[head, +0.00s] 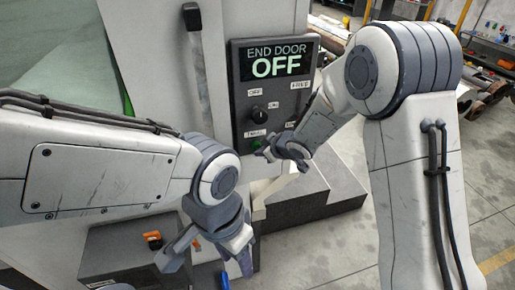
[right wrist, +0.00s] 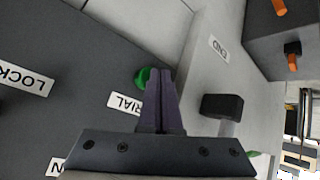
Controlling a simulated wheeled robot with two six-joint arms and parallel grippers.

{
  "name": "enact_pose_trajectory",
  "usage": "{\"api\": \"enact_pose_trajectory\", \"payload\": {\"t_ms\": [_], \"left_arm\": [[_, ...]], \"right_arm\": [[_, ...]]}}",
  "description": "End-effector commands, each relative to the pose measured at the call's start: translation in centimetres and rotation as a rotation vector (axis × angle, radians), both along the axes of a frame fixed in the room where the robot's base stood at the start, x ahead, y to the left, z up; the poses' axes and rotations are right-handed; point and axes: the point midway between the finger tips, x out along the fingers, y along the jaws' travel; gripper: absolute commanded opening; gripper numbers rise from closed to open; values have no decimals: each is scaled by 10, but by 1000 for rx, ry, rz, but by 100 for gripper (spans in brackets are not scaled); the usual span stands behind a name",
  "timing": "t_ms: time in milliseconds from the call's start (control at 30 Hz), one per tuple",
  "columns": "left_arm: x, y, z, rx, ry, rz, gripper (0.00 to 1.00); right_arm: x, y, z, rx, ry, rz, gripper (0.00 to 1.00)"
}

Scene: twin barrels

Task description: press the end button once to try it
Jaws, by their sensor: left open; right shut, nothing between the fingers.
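A dark control panel (head: 240,110) has a lit display (head: 275,61) reading "END DOOR OFF". A green button (head: 257,144) sits low on the panel by a small white label. In the right wrist view the green button (right wrist: 143,78) is beside a label ending in "RIAL". My right gripper (head: 264,153) is shut and empty, with its fingertips at the button. The wrist view shows the shut fingers (right wrist: 161,75) just right of the button, partly covering it; contact cannot be told. My left gripper (head: 208,262) is open and empty, low in the head view.
A black knob (head: 258,114) sits above the button, with "OFF" and "ON" labels. In the wrist view, a black-headed handle (right wrist: 222,106) stands right of my fingers, near an "END" label (right wrist: 219,48). A grey step (head: 325,190) lies below the panel.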

Motion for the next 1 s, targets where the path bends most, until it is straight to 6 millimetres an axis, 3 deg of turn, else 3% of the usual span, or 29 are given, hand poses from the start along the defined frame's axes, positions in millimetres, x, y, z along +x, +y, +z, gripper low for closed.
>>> {"api": "enact_pose_trajectory", "payload": {"t_ms": [1000], "left_arm": [[0,0,7,0,0,0,50]], "right_arm": [[10,3,0,1,-1,0,0]]}}
